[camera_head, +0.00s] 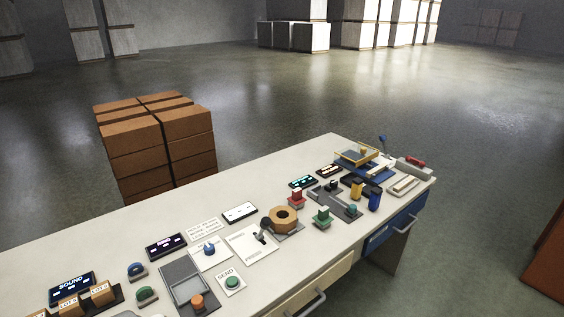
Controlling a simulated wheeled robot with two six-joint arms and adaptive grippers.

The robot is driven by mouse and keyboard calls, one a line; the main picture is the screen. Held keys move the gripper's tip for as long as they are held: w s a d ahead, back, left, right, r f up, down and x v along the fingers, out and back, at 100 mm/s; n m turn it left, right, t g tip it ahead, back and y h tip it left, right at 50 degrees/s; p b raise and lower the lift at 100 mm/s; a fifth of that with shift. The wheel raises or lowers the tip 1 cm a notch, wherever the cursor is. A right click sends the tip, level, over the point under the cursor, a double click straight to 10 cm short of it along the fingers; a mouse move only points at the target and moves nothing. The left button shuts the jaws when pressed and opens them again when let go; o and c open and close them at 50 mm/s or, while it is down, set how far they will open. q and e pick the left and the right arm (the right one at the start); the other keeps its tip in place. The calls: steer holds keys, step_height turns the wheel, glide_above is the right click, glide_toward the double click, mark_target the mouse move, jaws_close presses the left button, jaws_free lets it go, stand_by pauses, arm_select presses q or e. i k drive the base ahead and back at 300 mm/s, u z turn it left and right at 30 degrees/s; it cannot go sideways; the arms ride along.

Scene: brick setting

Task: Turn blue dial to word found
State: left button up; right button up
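A blue dial (209,249) sits on a white plate (222,262) on the long white table, left of the picture's centre. The markings around the dial are too small to read, so I cannot tell which word it points to. A white card (203,228) with small print lies just behind it. A second blue rounded part (136,268) stands farther left on a dark base. Neither of my grippers is in view.
The white table (100,243) holds several devices: dark displays (166,246), a green SEND button (232,282), an orange knob (197,301), a brown hexagonal part (284,218) and a black-handled lever (262,236). Stacked brown boxes (160,140) stand behind. Open drawer handles (306,303) stick out in front.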

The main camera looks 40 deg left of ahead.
mark_target(209, 249)
steer(key=i, duration=1.1)
steer(key=u, duration=2.35)
